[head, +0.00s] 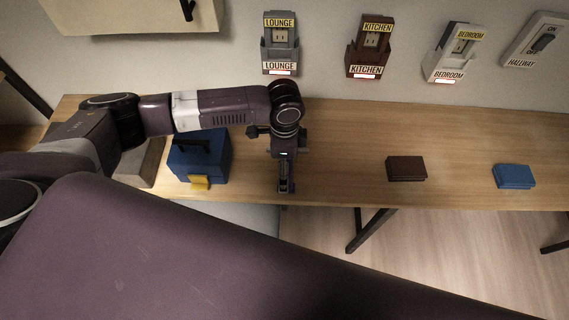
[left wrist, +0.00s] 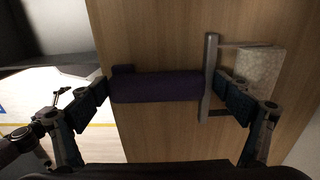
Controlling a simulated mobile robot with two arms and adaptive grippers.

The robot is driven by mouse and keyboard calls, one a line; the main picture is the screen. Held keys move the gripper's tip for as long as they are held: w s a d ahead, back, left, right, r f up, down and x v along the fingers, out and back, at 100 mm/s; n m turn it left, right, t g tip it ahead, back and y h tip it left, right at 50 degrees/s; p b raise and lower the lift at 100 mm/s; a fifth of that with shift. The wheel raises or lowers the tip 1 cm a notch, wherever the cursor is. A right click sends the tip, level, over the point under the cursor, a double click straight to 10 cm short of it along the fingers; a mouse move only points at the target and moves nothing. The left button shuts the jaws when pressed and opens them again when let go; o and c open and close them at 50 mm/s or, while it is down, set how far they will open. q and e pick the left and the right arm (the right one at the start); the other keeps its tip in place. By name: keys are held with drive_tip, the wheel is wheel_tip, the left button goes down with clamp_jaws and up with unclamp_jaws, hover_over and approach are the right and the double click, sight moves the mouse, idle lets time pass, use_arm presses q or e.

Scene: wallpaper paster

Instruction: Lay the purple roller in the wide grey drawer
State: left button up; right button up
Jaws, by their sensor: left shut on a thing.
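The purple roller (left wrist: 158,87) shows in the left wrist view as a dark purple bar lying crosswise, with a grey metal bracket (left wrist: 210,80) at its right end. My left gripper (left wrist: 165,95) has a finger at each end of the purple part and is shut on it, over the wood. In the head view my left gripper (head: 285,175) points down at the table's front edge; the roller there is mostly hidden. A pale grey surface (head: 245,213) shows below the table edge; I cannot tell if it is the wide grey drawer. My right gripper is not in view.
A blue toolbox (head: 200,155) and a grey block (head: 142,165) stand left of the gripper on the wooden table (head: 340,150). A brown block (head: 406,168) and a blue block (head: 514,176) lie right. Labelled sockets (head: 281,45) hang on the wall. Table between gripper and brown block is clear.

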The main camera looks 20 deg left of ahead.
use_arm(q)
drive_tip(key=o, duration=0.7)
drive_tip(key=shift+f, duration=0.1)
drive_tip(key=shift+f+b, duration=0.2)
drive_tip(key=shift+b, duration=0.4)
drive_tip(key=shift+r, duration=0.35)
wheel_tip(320, 180, up, 8)
drive_tip(key=shift+w+a+f+b, duration=0.15)
drive_tip(key=shift+f+b, duration=0.1)
drive_tip(key=shift+b, duration=0.55)
